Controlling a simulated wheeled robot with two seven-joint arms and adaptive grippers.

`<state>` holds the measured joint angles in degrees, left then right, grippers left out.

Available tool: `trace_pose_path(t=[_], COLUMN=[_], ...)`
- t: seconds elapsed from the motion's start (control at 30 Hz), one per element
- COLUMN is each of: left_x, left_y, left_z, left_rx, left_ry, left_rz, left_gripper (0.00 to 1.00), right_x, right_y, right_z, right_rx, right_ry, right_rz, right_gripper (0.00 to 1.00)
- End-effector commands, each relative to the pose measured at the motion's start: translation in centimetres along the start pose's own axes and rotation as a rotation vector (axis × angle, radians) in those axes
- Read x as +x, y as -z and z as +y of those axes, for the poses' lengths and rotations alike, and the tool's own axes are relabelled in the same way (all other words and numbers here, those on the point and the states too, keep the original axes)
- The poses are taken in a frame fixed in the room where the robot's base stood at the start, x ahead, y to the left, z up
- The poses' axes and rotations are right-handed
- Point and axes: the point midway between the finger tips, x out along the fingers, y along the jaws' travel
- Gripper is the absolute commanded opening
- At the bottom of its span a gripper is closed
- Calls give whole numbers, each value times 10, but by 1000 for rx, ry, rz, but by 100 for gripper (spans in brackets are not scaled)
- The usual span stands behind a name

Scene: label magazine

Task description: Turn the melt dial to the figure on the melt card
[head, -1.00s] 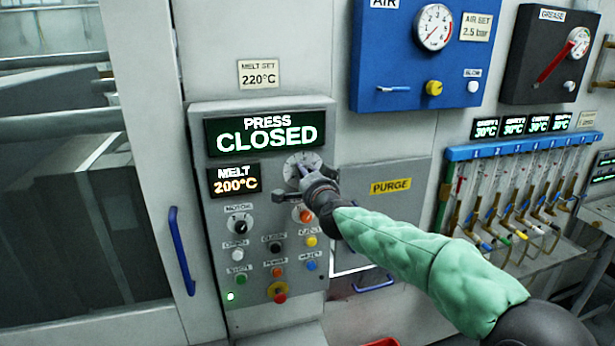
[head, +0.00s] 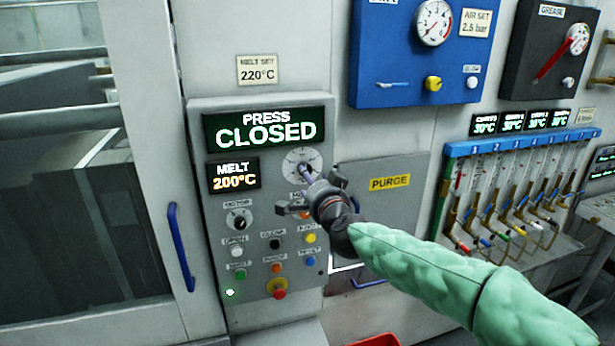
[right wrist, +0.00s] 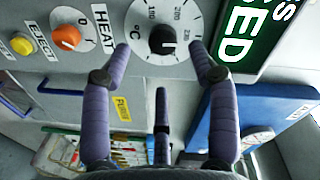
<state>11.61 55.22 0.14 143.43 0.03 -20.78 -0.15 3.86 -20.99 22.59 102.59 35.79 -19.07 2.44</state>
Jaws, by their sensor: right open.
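The melt dial is a black knob on a round white scale (right wrist: 163,40); in the head view its white face (head: 302,158) is partly covered by my fingers. The melt card (head: 257,71) above the panel reads 220°C. The melt display (head: 234,176) reads 200°C. My right gripper (right wrist: 160,52) is open and empty, its purple fingers spread to either side of the knob in the wrist view. In the head view the right gripper (head: 308,180) stands off in front of the dial, apart from the panel. My left gripper is out of view.
An orange heat knob (right wrist: 67,39) sits beside the dial, partly hidden in the head view. The motor knob (head: 239,218) and several push buttons lie below. The press display (head: 264,130) reads CLOSED. A purge panel (head: 390,182) is to the right.

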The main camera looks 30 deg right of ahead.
Motion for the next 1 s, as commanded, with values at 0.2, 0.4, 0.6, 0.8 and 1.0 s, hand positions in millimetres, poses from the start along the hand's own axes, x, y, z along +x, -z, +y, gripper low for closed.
trace_pose_path(t=[0.2, 0.4, 0.6, 0.8, 1.0], left_x=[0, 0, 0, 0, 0], left_y=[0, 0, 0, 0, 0], left_z=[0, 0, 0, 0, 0], left_rx=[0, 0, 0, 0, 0], left_ry=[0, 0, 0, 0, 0], left_rz=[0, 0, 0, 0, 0], left_gripper=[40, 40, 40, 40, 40], right_x=[-36, -51, -53, -53, -52], right_y=[-1, -1, -2, -2, -3], right_z=[-1, 0, 1, 1, 2], right_rx=[1, 0, 0, 0, -2], right_ry=[1, 0, -1, -1, -3], right_rz=[-1, -2, -2, -3, -5], right_gripper=[60, 60, 60, 60, 60])
